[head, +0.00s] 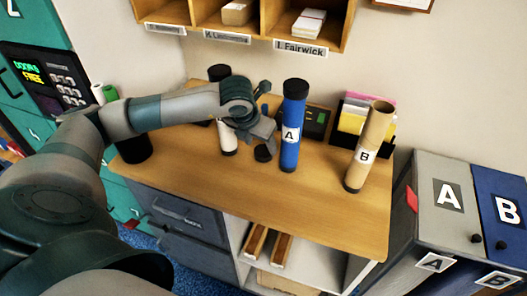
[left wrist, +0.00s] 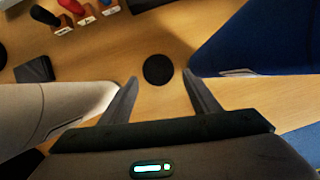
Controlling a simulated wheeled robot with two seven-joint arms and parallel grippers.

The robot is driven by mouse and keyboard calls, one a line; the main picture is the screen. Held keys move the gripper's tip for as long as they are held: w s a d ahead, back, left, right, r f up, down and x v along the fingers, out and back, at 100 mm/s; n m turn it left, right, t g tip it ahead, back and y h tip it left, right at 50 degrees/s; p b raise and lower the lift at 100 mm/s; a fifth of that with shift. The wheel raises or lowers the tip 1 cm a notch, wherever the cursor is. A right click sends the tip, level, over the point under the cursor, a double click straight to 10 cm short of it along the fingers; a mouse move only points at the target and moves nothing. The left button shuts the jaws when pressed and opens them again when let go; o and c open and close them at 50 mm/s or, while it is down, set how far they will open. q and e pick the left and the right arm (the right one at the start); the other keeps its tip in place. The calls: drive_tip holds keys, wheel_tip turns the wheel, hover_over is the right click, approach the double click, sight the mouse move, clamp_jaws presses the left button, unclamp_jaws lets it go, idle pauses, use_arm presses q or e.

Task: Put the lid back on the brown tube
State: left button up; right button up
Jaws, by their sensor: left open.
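The brown tube (head: 368,146), labelled B, stands upright near the right end of the desk with its top open. A black lid (head: 263,153) lies on the desk between the white tube and the blue tube. In the left wrist view the lid (left wrist: 158,70) sits just beyond and between the fingertips, not touched. My left gripper (head: 264,120) hangs above the lid; in the left wrist view its two fingers (left wrist: 161,85) are apart with nothing between them. My right gripper is in neither view.
The blue tube (head: 292,130), labelled A and capped, stands close right of the lid. A capped white tube (head: 228,138) stands close left, partly behind my arm. A black cup (head: 132,147) is at the desk's left. The desk front (head: 290,195) is clear.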

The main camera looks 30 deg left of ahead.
sight(262, 152)
use_arm(q)
drive_tip(key=shift+w+a+f+p, duration=0.1)
drive_tip(key=shift+f+p, duration=0.45)
drive_tip(key=shift+p, duration=0.05)
drive_tip(key=p+x, duration=0.1)
drive_tip(key=x, duration=0.2)
drive_tip(key=shift+a+p, duration=0.1)
drive_tip(key=shift+p, duration=0.2)
drive_tip(key=shift+f, duration=0.45)
drive_tip(key=c, duration=0.9)
drive_tip(key=shift+r, duration=0.1)
